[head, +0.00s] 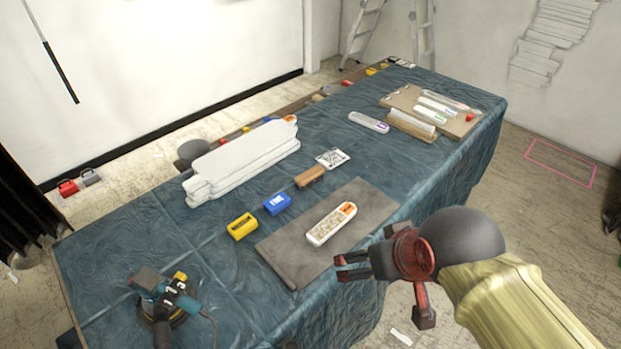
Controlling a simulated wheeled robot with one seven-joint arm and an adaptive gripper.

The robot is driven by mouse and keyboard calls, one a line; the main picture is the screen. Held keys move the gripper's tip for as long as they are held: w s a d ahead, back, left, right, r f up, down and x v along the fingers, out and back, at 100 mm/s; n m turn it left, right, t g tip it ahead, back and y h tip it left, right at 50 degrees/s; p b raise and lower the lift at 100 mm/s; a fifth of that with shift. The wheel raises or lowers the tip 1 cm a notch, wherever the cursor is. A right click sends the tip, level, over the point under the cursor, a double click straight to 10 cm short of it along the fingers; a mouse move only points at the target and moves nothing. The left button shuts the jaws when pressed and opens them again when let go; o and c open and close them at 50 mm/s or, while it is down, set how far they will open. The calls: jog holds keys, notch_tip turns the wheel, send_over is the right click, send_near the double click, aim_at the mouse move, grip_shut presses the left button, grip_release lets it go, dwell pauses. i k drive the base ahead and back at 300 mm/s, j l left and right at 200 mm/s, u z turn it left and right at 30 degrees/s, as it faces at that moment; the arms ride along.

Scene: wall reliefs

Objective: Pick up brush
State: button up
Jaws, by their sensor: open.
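A brown block that looks like a brush (310,177) lies on the blue cloth of the table, just past the far edge of a grey board; its bristles cannot be made out. A long wooden piece with a pale top (411,125), possibly also a brush, lies at the near edge of a brown board farther right. My gripper (383,291) is open and empty at the table's near edge, right of the grey board and apart from both pieces.
The grey board (283,249) bears a white, orange-ended block (331,224). Yellow (242,226) and blue (277,203) blocks, a card (332,158) and stacked white slabs (243,160) lie nearby. A power tool (163,300) sits at the front left. The brown board (463,126) holds several pale tools.

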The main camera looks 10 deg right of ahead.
aim_at(308, 180)
jog(key=k+l, duration=0.2)
jog(key=l, duration=0.15)
jog(key=l+u, duration=0.1)
jog(key=l, duration=1.15)
jog(key=i+l, duration=0.25)
jog(key=i, duration=0.15)
jog(key=i+l+u, duration=0.1)
jog(key=i, duration=0.7)
